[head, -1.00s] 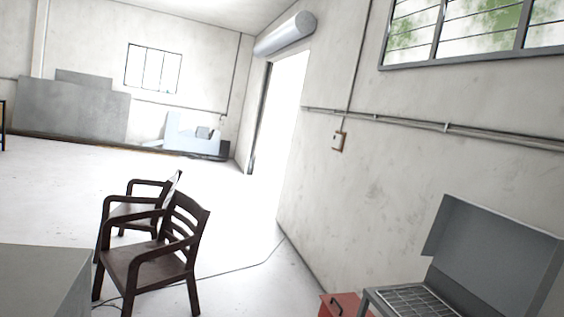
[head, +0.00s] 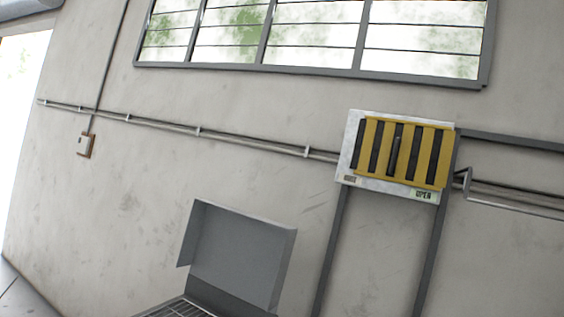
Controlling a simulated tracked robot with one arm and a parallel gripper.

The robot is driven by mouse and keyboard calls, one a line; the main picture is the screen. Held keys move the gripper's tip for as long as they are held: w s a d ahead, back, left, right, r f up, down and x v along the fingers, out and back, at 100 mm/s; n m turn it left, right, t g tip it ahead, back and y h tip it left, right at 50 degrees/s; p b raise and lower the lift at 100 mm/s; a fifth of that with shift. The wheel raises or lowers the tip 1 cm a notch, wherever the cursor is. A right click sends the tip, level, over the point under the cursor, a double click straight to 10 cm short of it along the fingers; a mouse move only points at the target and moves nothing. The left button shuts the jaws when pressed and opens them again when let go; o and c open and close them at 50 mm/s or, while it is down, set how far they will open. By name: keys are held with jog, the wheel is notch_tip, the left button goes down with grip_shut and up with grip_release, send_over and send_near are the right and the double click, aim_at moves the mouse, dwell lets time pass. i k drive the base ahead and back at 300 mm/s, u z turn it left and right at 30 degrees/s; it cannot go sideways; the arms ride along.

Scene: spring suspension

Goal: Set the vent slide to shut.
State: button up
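The vent slide (head: 421,156) is a yellow slotted plate on a pale backing board (head: 351,139), fixed to the wall at the right of the view. Dark vertical gaps show between its yellow bars. A dark upright handle (head: 394,156) stands near its middle. Below it, a label at the right (head: 423,195) reads OPEN; a smaller label at the left (head: 350,180) is too small to read. The dark slots show, so the vent looks open. My gripper is not in view.
Two grey posts (head: 331,247) hold the board up. A grey open-lidded unit with a grid (head: 238,255) stands below, to the left of the vent. Pipes (head: 250,138) run along the wall, beneath a barred window (head: 310,35). A small switch box (head: 86,145) is at the left.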

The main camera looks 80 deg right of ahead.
aim_at(448, 140)
jog(key=z, duration=1.7)
jog(key=k, duration=0.95)
jog(key=z, duration=0.85)
jog(key=i, duration=1)
jog(key=u, duration=0.1)
